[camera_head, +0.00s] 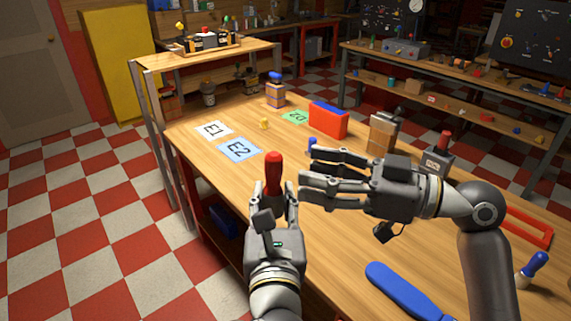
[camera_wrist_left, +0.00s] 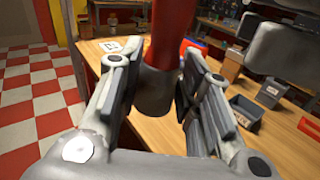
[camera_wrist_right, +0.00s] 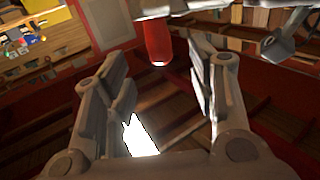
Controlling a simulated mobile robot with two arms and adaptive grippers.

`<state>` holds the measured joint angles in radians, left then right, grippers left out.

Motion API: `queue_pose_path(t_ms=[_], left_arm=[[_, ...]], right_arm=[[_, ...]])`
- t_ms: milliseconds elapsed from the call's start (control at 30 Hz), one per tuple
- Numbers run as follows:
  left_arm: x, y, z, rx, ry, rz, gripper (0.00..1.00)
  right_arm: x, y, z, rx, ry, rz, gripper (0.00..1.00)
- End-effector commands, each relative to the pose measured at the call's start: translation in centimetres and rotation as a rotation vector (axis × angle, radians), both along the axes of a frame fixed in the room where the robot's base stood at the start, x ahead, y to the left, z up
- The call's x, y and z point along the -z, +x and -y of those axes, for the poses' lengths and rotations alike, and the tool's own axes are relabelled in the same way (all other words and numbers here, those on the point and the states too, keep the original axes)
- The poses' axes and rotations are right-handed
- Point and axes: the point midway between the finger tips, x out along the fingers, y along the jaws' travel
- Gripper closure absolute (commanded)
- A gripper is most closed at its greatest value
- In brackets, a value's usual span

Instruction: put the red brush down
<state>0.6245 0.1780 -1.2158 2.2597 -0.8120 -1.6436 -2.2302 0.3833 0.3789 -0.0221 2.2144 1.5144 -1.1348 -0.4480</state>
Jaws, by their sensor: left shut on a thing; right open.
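The red brush (camera_head: 273,172) stands upright in my left gripper (camera_head: 274,192), red handle up, near the table's left front edge. My left gripper is shut on it. In the left wrist view, the brush's grey lower part (camera_wrist_left: 155,92) is between the fingers (camera_wrist_left: 158,85); its lower end is hidden in the head view. My right gripper (camera_head: 308,174) is open and empty, just right of the red handle and apart from it. In the right wrist view, the red handle (camera_wrist_right: 158,42) shows beyond the open fingers (camera_wrist_right: 165,75).
The wooden table (camera_head: 200,150) carries cards marked E1 (camera_head: 212,130), E2 (camera_head: 240,149) and D2 (camera_head: 295,117). A red and blue box (camera_head: 328,119), a wooden block (camera_head: 382,134) and a dark bin (camera_head: 437,162) stand further right. A blue flat tool (camera_head: 402,287) lies in front. Bare tabletop surrounds the E2 card.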

Motion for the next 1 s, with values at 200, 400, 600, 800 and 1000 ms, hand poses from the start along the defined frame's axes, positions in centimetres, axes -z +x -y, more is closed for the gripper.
queue_pose_path(t_ms=[200, 400, 600, 800, 1000], left_arm=[[0.0, 0.0, 0.0, 0.0, 0.0, 0.001, 0.92], [0.0, 0.0, 0.0, 0.0, 0.0, 0.001, 0.92], [0.0, 0.0, 0.0, 0.0, 0.0, 0.001, 0.92], [0.0, 0.0, 0.0, 0.0, 0.0, 0.001, 0.92], [0.0, 0.0, 0.0, 0.0, 0.0, 0.001, 0.92]], right_arm=[[-0.1, 1.6, -3.9, -0.002, 0.004, 0.0, 0.49], [-0.1, 2.6, -6.2, 0.002, 0.003, -0.001, 0.49], [0.0, 2.9, -7.0, 0.002, 0.0, 0.0, 0.49], [0.0, 2.9, -7.0, 0.003, 0.0, -0.001, 0.49], [0.0, 2.9, -7.0, 0.003, 0.0, -0.001, 0.71]])
